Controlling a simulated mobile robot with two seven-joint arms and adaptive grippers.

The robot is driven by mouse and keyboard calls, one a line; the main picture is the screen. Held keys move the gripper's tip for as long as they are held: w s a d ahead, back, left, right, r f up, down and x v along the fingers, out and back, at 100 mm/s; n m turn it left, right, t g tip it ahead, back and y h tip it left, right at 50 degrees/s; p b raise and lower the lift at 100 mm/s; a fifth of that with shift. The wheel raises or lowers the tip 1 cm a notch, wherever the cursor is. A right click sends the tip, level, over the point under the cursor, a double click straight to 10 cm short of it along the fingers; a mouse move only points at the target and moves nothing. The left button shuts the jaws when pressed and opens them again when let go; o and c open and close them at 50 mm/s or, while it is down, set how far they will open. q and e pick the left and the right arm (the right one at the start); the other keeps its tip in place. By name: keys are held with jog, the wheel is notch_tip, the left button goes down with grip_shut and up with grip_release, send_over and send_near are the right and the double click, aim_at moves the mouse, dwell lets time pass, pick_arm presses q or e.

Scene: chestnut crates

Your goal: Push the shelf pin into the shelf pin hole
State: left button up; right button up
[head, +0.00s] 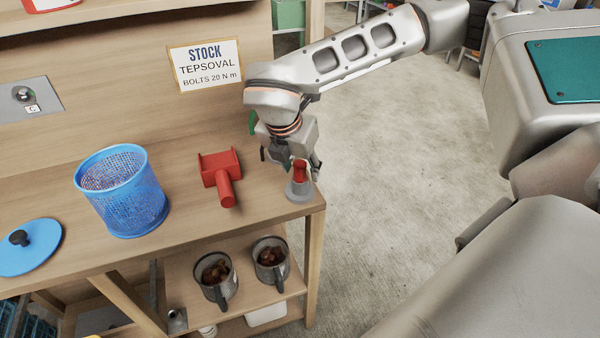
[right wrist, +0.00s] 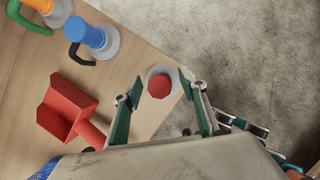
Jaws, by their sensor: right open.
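A red pin (head: 300,171) stands upright in a grey flared base (head: 299,192) near the right end of the wooden bench. I take it for the shelf pin; the hole itself is not visible under it. My right gripper (head: 292,160) is open just above and behind it. In the right wrist view the red pin (right wrist: 159,86) shows from above, with the open fingers of my right gripper (right wrist: 162,80) on either side of it and a gap to each. I cannot tell the height between them. My left gripper is not in view.
A red scoop-like piece (head: 222,175) lies left of the pin. A blue mesh basket (head: 125,195) and a blue lid (head: 30,248) stand further left. Blue (right wrist: 90,36) and orange (right wrist: 45,8) pieces with grey bases show in the wrist view. The bench's right edge is close.

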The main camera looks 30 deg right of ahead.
grip_shut()
dwell(0.3)
notch_tip(320, 180, up, 20)
jog(key=p, duration=0.1)
dwell(0.5)
dwell(0.4)
jog(key=s+a+f+m+g, duration=0.2)
jog(key=f+m, duration=0.4)
jog(key=f, duration=0.3)
jog(key=s+a+f+m+g, duration=0.1)
jog(key=a+f+m+g, duration=0.1)
jog(key=a+f+m, duration=0.2)
notch_tip(320, 180, down, 5)
jog(key=m, duration=0.3)
jog(key=shift+s+a+g, duration=0.35)
jog(key=shift+s+g, duration=0.05)
